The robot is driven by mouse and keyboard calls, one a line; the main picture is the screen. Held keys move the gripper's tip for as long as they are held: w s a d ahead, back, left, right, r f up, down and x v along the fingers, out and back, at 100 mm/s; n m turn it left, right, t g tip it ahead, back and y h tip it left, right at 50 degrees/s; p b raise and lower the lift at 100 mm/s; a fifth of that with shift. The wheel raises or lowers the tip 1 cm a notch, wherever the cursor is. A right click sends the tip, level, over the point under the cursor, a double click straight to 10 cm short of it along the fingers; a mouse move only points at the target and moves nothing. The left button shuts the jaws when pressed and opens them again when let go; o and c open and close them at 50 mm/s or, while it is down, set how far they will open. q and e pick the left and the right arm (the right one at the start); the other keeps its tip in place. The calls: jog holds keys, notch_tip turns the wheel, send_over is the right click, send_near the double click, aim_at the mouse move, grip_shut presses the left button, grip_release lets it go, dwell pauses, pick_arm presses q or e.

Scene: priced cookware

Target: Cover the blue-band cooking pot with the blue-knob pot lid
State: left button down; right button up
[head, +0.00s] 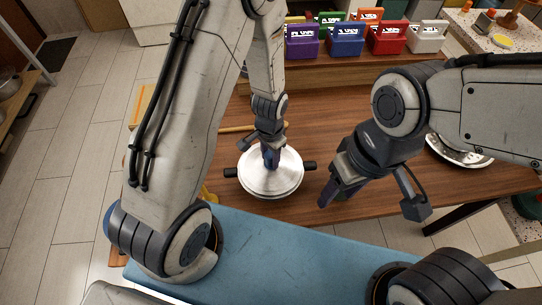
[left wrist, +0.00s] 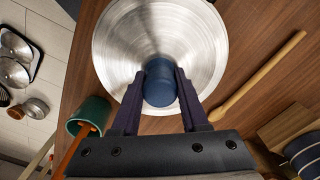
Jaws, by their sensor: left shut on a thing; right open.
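The blue-knob pot lid (head: 285,180) is a round silver disc lying level over the cooking pot. The pot's dark side handles (head: 231,172) stick out left and right from under the lid; its wall and band are mostly hidden. I cannot tell whether the lid touches the rim all round. My left gripper (head: 270,160) is shut on the lid's blue knob. In the left wrist view the knob (left wrist: 160,82) sits between both fingers, with the brushed lid (left wrist: 120,45) around it. My right gripper (head: 343,183) is open and empty, right of the pot.
A wooden spoon (left wrist: 262,75) lies beside the pot. A green cup (left wrist: 90,115) with an orange-handled tool stands near the table edge. Several coloured boxes (head: 347,38) line the back. A silver round piece (head: 455,150) lies at the right, partly behind my right arm.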

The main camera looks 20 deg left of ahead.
pick_arm(q)
jog(key=shift+f, duration=0.2)
dwell(0.3)
jog(key=shift+f+b, duration=0.25)
jog(key=shift+b, duration=0.1)
jog(key=shift+r, duration=0.1)
grip_release()
dwell(0.5)
notch_tip(320, 180, up, 10)
jog(key=shift+r+b, duration=0.25)
jog(key=shift+b, duration=0.15)
